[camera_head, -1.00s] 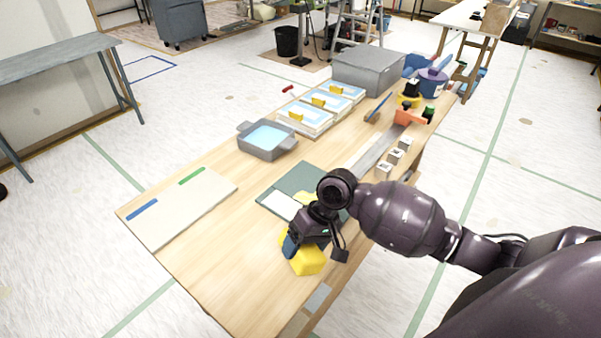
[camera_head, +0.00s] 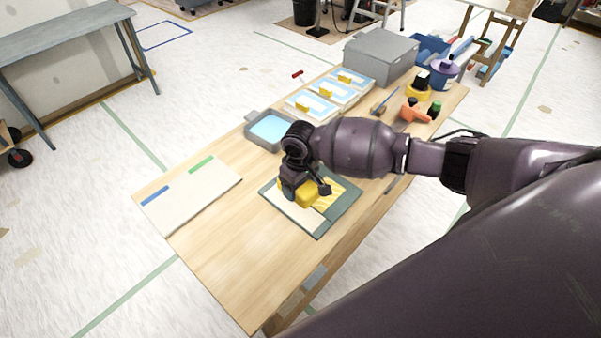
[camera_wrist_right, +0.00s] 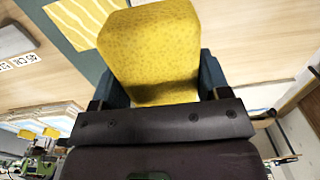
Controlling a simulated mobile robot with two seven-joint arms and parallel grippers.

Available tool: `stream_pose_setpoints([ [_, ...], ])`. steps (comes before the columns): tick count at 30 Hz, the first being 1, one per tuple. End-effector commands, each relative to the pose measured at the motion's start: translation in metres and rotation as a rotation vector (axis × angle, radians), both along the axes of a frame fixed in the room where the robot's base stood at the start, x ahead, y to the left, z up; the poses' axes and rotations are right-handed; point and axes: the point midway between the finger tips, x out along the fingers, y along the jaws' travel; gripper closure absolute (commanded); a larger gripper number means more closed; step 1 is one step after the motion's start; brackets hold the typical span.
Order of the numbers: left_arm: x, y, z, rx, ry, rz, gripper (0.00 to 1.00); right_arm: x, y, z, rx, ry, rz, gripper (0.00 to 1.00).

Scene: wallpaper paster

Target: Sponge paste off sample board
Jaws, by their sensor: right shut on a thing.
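My right gripper (camera_head: 301,193) is shut on a yellow sponge (camera_head: 308,196). The sponge fills the middle of the right wrist view (camera_wrist_right: 150,50), between two dark blue fingers. In the head view it is over the dark green sample board (camera_head: 322,230), which bears a pale panel (camera_head: 288,211) and a yellow patterned sheet (camera_head: 338,193). I cannot tell whether the sponge touches the board. My gripper and forearm hide part of the board. The patterned sheet also shows at the top of the right wrist view (camera_wrist_right: 85,18). My left gripper is not in view.
A grey basin of blue water (camera_head: 252,137) stands just behind the gripper. A cream board (camera_head: 190,205) with blue and green strips lies at left. Trays (camera_head: 327,92), a grey box (camera_head: 380,55) and tools are farther back. The table's front left is clear.

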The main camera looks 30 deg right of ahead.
Motion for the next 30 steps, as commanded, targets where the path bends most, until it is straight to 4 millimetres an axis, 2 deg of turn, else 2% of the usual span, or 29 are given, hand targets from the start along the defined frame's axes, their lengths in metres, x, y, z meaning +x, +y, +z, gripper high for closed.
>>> stream_pose_setpoints([
  [4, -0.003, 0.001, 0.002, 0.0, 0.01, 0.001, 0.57, 0.004, -0.006, 0.001, -0.024, -0.011, 0.017, 0.55],
  [17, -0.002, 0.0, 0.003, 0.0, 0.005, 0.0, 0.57, 0.003, -0.006, -0.001, -0.024, -0.011, 0.018, 0.55],
  [30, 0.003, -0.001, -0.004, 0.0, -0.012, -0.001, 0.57, 0.003, -0.006, -0.041, -0.024, -0.011, 0.017, 0.55],
])
